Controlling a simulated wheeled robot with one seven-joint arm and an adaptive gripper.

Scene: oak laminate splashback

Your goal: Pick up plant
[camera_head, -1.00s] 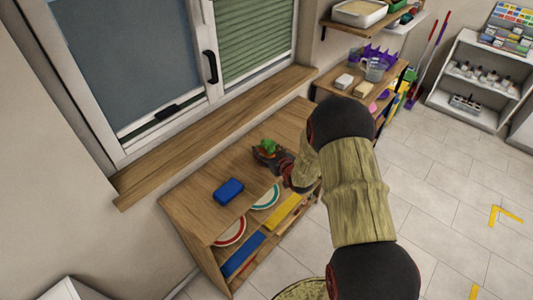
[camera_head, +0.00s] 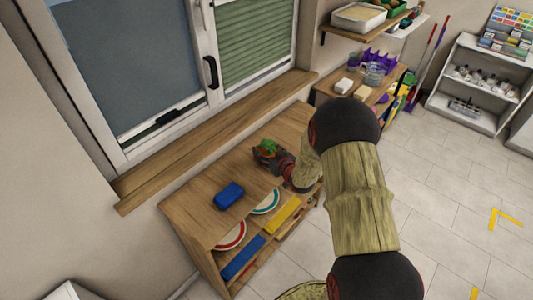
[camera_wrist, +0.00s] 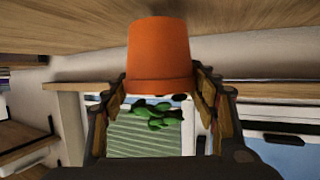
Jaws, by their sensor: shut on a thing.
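The plant has green leaves (camera_head: 267,147) and stands on the wooden shelf unit under the window. In the wrist view, which is upside down, its orange pot (camera_wrist: 159,55) shows at the top centre, with green leaves (camera_wrist: 153,115) below it. My gripper (camera_head: 269,158) is at the plant, with one finger on each side of the pot in the wrist view, and is shut on it. In the head view my gripper hides most of the pot. I cannot tell whether the pot touches the wooden top (camera_head: 236,170).
A blue block (camera_head: 229,194) lies on the same top, to the left of my gripper. Plates and coloured boxes sit on the shelf below. The window sill (camera_head: 220,135) runs close behind. A second shelf unit with a clear jug (camera_head: 375,74) stands beyond. The floor at right is open.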

